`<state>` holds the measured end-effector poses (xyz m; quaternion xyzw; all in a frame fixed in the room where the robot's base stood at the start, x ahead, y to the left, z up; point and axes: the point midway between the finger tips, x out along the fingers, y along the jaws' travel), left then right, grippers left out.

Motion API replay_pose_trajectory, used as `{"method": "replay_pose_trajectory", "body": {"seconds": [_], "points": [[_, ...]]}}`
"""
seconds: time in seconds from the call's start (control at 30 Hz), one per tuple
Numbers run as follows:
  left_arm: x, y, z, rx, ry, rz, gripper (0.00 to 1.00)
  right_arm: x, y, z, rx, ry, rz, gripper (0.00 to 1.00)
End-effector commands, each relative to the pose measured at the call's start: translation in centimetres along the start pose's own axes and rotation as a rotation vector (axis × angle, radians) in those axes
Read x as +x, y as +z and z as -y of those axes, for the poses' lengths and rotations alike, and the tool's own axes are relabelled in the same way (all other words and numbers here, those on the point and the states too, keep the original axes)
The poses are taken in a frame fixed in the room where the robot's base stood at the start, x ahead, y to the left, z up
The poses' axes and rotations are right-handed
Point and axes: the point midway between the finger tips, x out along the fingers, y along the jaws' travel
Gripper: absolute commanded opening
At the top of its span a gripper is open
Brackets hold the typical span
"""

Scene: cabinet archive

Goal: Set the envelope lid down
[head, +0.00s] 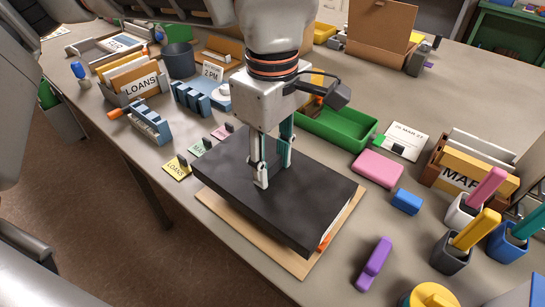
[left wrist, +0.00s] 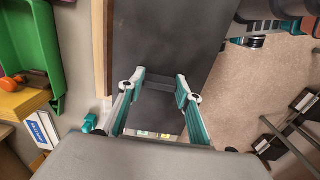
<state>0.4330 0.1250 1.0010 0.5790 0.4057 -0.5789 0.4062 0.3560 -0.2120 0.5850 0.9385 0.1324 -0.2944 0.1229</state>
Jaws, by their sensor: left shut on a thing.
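A large dark slab, which I take as the envelope lid (head: 235,170), lies roughly level above a tan board (head: 290,262) in the head view. Its dark top also fills the middle of the left wrist view (left wrist: 165,35). My left gripper (head: 274,168) points down at the slab's middle, its fingers closed on a dark part between the tips (left wrist: 160,84). The grip point is partly hidden. I cannot tell whether the slab rests on the board or hangs just above it. A teal and dark part, seemingly my right gripper (left wrist: 285,25), shows at the upper right in the left wrist view; its jaws are unclear.
A green tray (head: 335,128), a pink block (head: 377,168) and a blue block (head: 407,201) lie right of the slab. Small label cards (head: 177,167) stand near its left corner.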

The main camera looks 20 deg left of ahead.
Motion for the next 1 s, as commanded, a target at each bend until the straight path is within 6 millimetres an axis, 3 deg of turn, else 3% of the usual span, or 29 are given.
{"method": "replay_pose_trajectory", "body": {"seconds": [0.17,0.2,0.27,0.67,0.83,1.0], "points": [[0.3,0.0,0.0,-0.001,0.0,0.0,0.12,0.0,0.1,0.0,-0.002,0.0,0.001,0.4],[0.3,0.0,0.0,0.0,0.0,0.0,0.39,0.0,0.0,0.0,-0.002,0.001,0.001,0.4],[0.3,0.0,0.0,0.0,0.0,0.0,0.51,0.0,0.0,-0.1,-0.002,0.001,0.0,0.4],[-0.2,0.0,0.0,0.0,0.002,0.0,0.51,0.0,-0.3,-0.2,-0.003,0.003,-0.004,0.4],[-2.5,0.0,-0.1,-0.002,0.005,-0.001,0.51,-0.1,-1.0,-0.4,0.0,0.005,-0.013,0.4],[-6.2,0.0,-0.1,-0.002,0.008,-0.001,0.51,-0.3,-1.5,-0.5,0.004,0.004,-0.018,0.4]]}}
